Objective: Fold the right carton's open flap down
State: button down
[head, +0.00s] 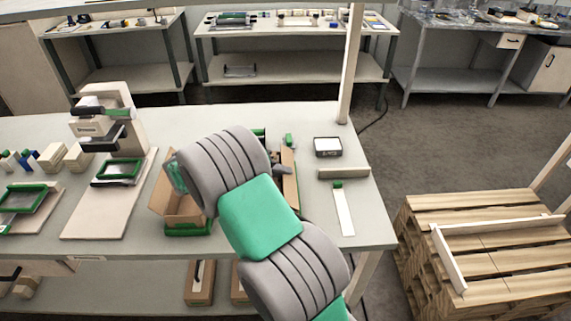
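A brown carton (180,207) stands on the workbench left of my arm, with its top open and a raised flap at its left. Teal material shows inside it, and a green edge shows under it. Right of my arm, a narrow brown cardboard panel (289,178) shows, with a green piece at its far end. It appears to belong to the right carton, whose body is mostly hidden behind my grey and green arm. I cannot tell the angle of its flap.
A small dark-rimmed tray (328,147), a beige bar (342,173) and a white strip (343,210) lie right of the panel. A white press-like stand (125,125) is at left. A post (351,65) rises at the back edge.

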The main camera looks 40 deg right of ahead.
jog(key=shift+a+f+g+h, duration=0.1)
jog(key=shift+f+g+h, duration=0.05)
jog(key=shift+g+h, duration=0.2)
jog(key=shift+w+f+p, duration=0.1)
jog(key=shift+p, duration=0.2)
jog(key=c, duration=1.6)
grip_release()
jog(key=shift+c, duration=0.2)
